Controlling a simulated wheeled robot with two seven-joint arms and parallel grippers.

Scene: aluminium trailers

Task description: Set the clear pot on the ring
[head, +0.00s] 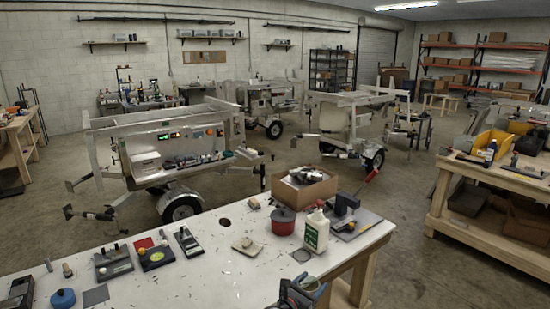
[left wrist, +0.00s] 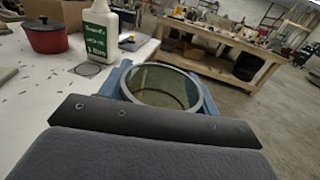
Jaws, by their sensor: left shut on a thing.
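The clear pot (left wrist: 160,88) is a round see-through vessel with a pale rim, seen from above in the left wrist view. My left gripper (head: 300,292) is shut on it, with blue fingers on either side. In the head view they are at the bottom edge, by the table's front right corner, and the pot is hard to make out. My right gripper is not in view.
A white bottle with a green label (head: 316,231) stands close behind the ring. A red pot with a dark lid (head: 283,221) is beside it. The table's front right edge is near my gripper.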

